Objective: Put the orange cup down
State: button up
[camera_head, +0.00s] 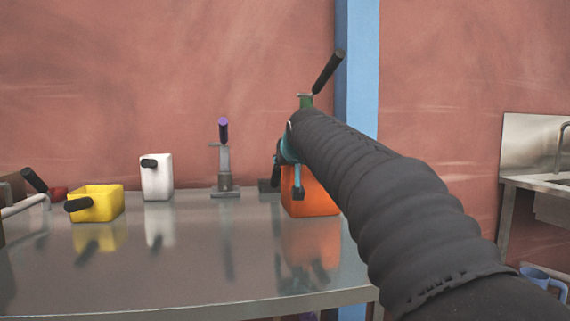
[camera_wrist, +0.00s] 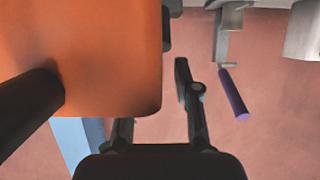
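The orange cup (camera_head: 312,196) stands on the table at the right, and its base meets its reflection there. My arm and wrist partly cover it in the head view. In the wrist view the orange cup (camera_wrist: 85,50) fills the upper left, with its black handle (camera_wrist: 28,112) pointing to the lower left. My gripper (camera_wrist: 152,85) is open. Its right finger is clear of the cup with a gap beside it. The other finger is mostly hidden behind the cup. The handle does not lie between the fingers.
A yellow cup (camera_head: 98,204) and a white cup (camera_head: 156,178) stand at the left on the table (camera_head: 180,270). A stand with a purple lever (camera_head: 223,131) is at the back. A black lever (camera_head: 328,72) rises behind the orange cup. The table's front middle is clear.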

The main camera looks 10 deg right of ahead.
jog(key=shift+r, duration=0.25)
jog(key=v, duration=1.2)
jog(key=shift+f, duration=0.1)
